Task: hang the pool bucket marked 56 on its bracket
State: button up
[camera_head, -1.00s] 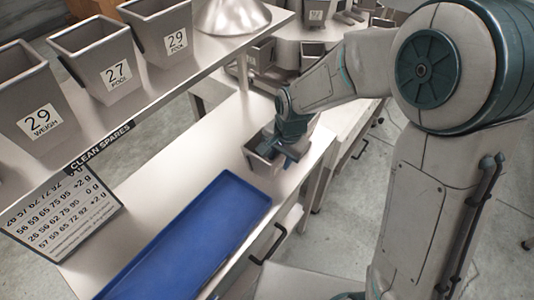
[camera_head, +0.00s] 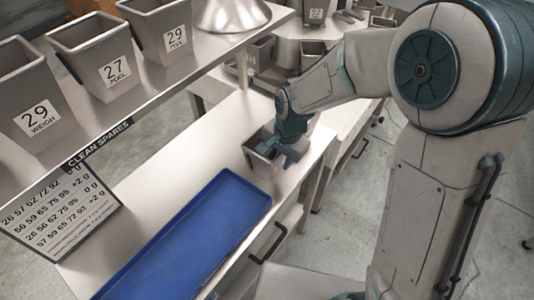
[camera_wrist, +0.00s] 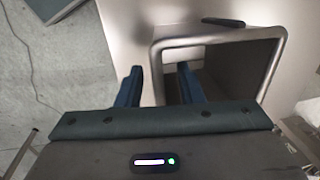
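A grey steel bucket (camera_head: 257,166) stands on the bench just past the blue tray. Its number is not visible in either view, so I cannot tell if it is 56. My gripper (camera_head: 280,153) is down at this bucket. In the wrist view the bucket's open mouth shows its rim (camera_wrist: 222,36). My gripper (camera_wrist: 161,88) is open across one wall, with one finger outside and the other inside the mouth. A gap shows between the fingers and the wall. I cannot make out the bracket for 56.
A blue tray (camera_head: 196,235) lies empty on the bench. A number card (camera_head: 62,215) hangs below. More grey buckets (camera_head: 312,52) stand at the back.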

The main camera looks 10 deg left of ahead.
grip_shut()
